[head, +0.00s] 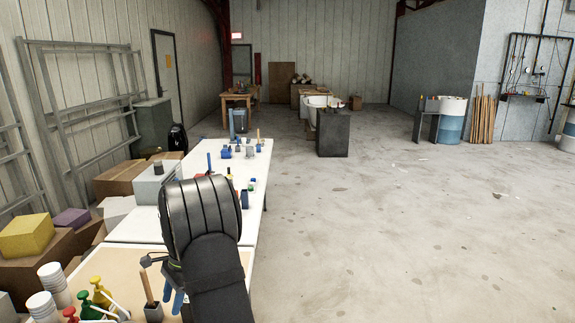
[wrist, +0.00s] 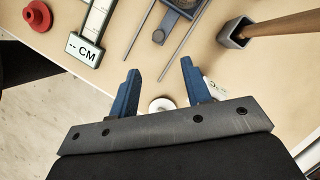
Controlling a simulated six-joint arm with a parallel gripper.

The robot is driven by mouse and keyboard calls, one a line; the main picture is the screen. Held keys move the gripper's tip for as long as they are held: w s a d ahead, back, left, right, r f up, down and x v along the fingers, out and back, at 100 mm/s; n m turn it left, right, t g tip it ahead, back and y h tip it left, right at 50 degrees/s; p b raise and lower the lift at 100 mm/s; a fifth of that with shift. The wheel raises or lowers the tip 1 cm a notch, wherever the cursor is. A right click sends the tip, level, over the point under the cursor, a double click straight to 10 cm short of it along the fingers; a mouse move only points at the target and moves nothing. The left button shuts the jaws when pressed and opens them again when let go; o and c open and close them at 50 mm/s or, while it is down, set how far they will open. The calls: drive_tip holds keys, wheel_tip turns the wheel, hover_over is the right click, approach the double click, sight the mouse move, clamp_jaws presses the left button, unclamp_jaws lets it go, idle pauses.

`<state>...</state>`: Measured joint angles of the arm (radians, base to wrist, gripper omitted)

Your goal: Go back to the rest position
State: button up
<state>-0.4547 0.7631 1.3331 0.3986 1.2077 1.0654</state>
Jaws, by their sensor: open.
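My gripper (wrist: 160,88) is open in the wrist view, with its two blue fingers apart and nothing between them. It hangs over the near edge of the tan tabletop (wrist: 275,75). In the head view my dark arm covers part of the table, and the blue fingertips (head: 174,298) show beside it, low over the near table. A small white round thing (wrist: 162,104) lies below, between the finger bases and partly hidden by the gripper body.
A grey square holder (wrist: 234,35) with a wooden handle stands right of the fingers; it also shows in the head view (head: 153,312). Pump bottles (head: 102,292) stand nearby. The floor (head: 400,230) right is clear.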

drive_tip(key=x, duration=1.3)
drive_tip(key=shift+s+f, duration=0.15)
drive_tip(key=shift+f, duration=0.2)
drive_tip(key=d, duration=1.4)
drive_tip(key=shift+d+f, duration=0.15)
drive_tip(key=shift+d, duration=0.15)
drive_tip(key=a+v, duration=0.1)
drive_tip(key=v, duration=1.6)
drive_tip(key=shift+a+r+m+h, duration=0.3)
drive_tip(key=shift+r+m, duration=0.1)
drive_tip(key=shift+s, duration=0.15)
